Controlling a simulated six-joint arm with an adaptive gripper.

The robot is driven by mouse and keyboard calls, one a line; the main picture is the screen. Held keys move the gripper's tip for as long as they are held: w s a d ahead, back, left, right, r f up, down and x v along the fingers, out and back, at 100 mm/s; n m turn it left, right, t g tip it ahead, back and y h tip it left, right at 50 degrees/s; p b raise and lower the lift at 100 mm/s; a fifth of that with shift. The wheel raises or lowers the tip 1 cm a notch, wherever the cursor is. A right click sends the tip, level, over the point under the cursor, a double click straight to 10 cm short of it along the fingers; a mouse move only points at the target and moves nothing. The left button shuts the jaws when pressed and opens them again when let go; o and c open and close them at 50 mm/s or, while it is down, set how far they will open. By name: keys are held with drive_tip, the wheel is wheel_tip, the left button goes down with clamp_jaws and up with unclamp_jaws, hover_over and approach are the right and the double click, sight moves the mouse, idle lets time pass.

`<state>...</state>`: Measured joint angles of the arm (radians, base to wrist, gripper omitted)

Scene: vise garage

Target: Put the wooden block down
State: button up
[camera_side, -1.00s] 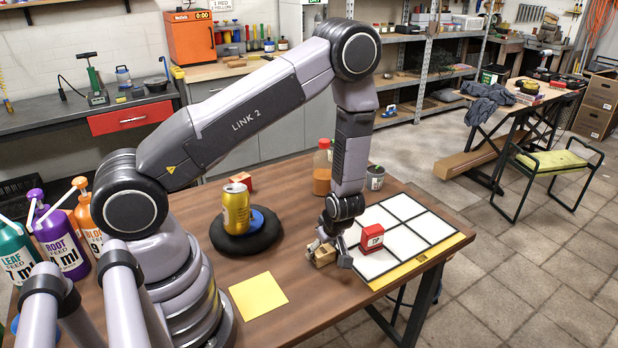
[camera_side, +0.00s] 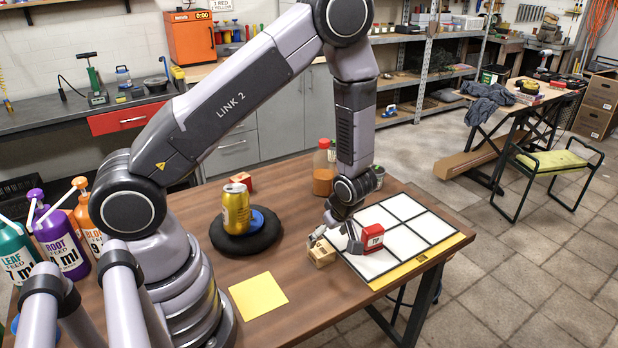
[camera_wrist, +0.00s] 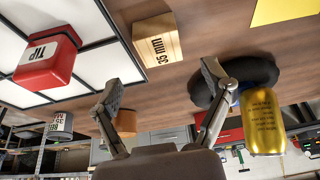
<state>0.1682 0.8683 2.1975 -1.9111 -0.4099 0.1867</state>
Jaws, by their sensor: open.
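The wooden block (camera_side: 321,253), marked "35 mm", lies on the brown table just left of the white grid board. It also shows in the wrist view (camera_wrist: 157,40), beyond my fingertips and clear of both. My gripper (camera_side: 335,238) is open and empty, just above the block. Its spread fingers also show in the wrist view (camera_wrist: 160,84), with nothing between them. In the side view the right finger partly overlaps the red "TIP" block.
The red "TIP" block (camera_side: 373,236) stands on the grid board (camera_side: 405,240), close right of my gripper. A yellow sheet (camera_side: 258,296) lies in front. An orange-brown jar (camera_side: 324,175) stands behind.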

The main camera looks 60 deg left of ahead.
drive_tip(key=w+d+r+m+t+h, duration=0.1)
drive_tip(key=d+r+m+t+h, duration=0.15)
drive_tip(key=r, duration=0.65)
drive_tip(key=w+d+r+m+t+h, duration=0.2)
drive_tip(key=d+r+m+t, duration=0.1)
drive_tip(key=r, duration=0.7)
drive_tip(key=w+d+r+m+t+h, duration=0.1)
drive_tip(key=d+r+m+t+h, duration=0.2)
drive_tip(key=r, duration=0.6)
drive_tip(key=s+r+m+g+h, duration=0.1)
drive_tip(key=s+r+m, duration=0.5)
drive_tip(key=s, duration=0.3)
drive_tip(key=s+a+m+g+y, duration=0.2)
drive_tip(key=s+a, duration=0.5)
drive_tip(key=s, duration=0.7)
drive_tip(key=shift+m+y, duration=0.75)
drive_tip(key=shift+y, duration=0.3)
